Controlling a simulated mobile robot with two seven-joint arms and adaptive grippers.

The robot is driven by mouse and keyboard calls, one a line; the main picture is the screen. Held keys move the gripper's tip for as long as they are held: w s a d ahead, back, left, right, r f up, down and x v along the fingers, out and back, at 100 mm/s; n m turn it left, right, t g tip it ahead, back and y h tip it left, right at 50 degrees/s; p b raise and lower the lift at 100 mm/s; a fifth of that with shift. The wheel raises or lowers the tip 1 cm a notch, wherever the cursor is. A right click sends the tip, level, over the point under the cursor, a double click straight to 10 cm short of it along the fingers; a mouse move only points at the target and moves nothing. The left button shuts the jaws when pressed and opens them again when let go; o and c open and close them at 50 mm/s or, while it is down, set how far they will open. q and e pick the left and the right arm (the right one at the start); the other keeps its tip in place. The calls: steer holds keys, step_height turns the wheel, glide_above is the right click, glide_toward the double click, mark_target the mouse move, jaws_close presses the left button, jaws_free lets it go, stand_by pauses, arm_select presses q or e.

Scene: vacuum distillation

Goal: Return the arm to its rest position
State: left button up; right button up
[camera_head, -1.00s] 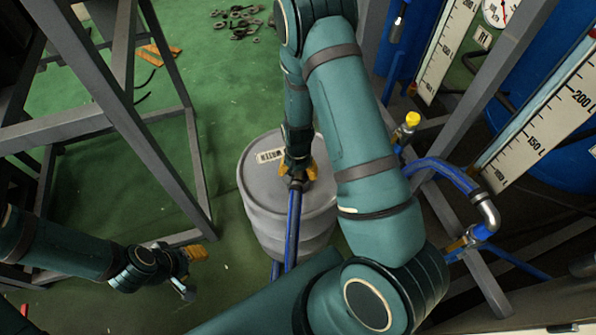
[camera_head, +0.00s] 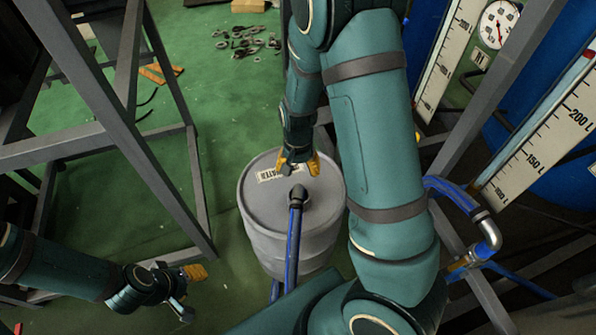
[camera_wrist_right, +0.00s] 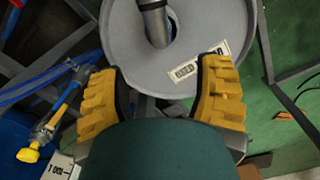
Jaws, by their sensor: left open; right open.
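My right arm (camera_head: 370,130) reaches across the middle of the head view. My right gripper (camera_head: 298,168) is open and empty above the grey drum (camera_head: 310,240), on the far side of the black hose fitting in its lid. In the right wrist view the two yellow fingers of this gripper (camera_wrist_right: 160,95) are wide apart, with the drum lid (camera_wrist_right: 205,25) and its fitting (camera_wrist_right: 154,22) beyond them, not between them. My left gripper (camera_head: 188,290) is low at the left of the head view, open, with nothing seen in it.
A blue hose (camera_head: 293,245) runs from the drum fitting. Grey metal frames stand at left (camera_head: 130,130) and right (camera_head: 440,150). Blue pipework (camera_head: 455,195) and level gauges (camera_head: 545,140) are close on the right. Green floor (camera_head: 215,100) is open behind the drum.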

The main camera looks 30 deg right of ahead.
stand_by(0.5)
steer(key=s+a+f+n+y, duration=0.4)
steer(key=s+a+f+n, duration=0.1)
steer(key=s+a+f, duration=1)
steer(key=w+a+r+n+t, duration=0.1)
steer(key=w+a+r, duration=0.1)
steer(key=w+r, duration=0.3)
steer(key=shift+w+r+t, duration=0.25)
steer(key=shift+w+t, duration=0.15)
steer(key=shift+w, duration=0.15)
steer(key=c, duration=0.3)
steer(key=shift+c, duration=0.2)
